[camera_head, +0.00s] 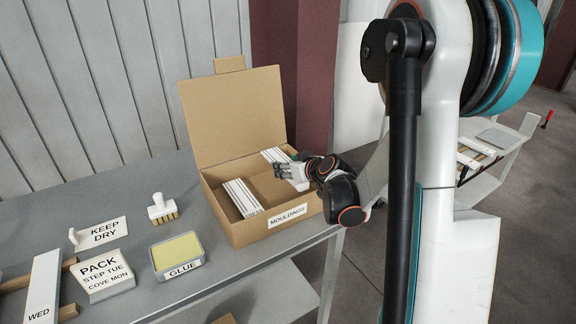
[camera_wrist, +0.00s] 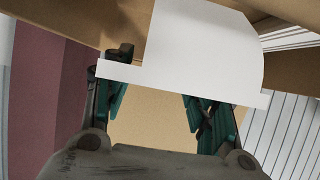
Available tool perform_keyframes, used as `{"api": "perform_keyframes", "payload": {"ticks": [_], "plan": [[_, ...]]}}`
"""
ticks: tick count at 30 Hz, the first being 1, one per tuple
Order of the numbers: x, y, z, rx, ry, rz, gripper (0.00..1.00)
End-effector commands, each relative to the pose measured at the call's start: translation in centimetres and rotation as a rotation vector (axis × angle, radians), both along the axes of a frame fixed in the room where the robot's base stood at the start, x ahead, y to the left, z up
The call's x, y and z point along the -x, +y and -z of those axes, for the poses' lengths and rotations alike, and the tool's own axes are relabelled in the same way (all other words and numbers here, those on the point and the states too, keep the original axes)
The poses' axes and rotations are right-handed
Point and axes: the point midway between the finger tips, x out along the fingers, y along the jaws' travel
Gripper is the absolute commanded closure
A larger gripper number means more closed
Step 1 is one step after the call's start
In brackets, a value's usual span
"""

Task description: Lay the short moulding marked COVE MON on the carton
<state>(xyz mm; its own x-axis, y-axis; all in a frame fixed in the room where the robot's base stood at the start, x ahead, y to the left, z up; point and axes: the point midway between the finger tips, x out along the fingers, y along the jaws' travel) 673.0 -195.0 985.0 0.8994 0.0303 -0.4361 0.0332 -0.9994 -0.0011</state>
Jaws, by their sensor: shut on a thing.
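The open cardboard carton (camera_head: 242,233) labelled MOULDINGS stands on the grey bench. White mouldings (camera_head: 241,197) lie in its left part, and another white piece (camera_head: 274,155) shows at its back right. My gripper (camera_head: 292,175) is at the carton's right side, low by its opening. In the wrist view my gripper (camera_wrist: 160,112) is shut on a white moulding (camera_wrist: 200,50), whose broad pale face and flanged edge fill the top middle. No marking is readable on it, so I cannot tell if it is COVE MON. Whether it touches the carton is unclear.
A sign reading PACK STEP TUE COVE MON (camera_head: 104,277), a GLUE pad (camera_head: 178,254), a brush (camera_head: 161,208) and a KEEP DRY plate (camera_head: 101,233) stand left of the carton. A white board marked WED (camera_head: 44,287) lies far left. The carton's raised lid (camera_head: 233,118) stands behind.

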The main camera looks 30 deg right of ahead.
Motion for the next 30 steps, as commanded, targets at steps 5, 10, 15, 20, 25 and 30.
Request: {"api": "perform_keyframes", "payload": {"ticks": [5, 10, 15, 20, 25, 30], "plan": [[0.0, 0.0, 1.9, 0.000, -0.001, 0.000, 0.85], [-0.1, 0.0, 3.4, 0.000, -0.001, 0.000, 0.85], [0.0, 0.0, 4.5, 0.000, -0.001, 0.000, 0.85], [0.0, 0.0, 4.9, 0.000, -0.001, 0.000, 0.85], [0.0, 0.0, 4.8, 0.000, -0.001, 0.000, 0.85], [0.0, 0.0, 4.8, 0.000, -0.001, 0.000, 0.27]]}}
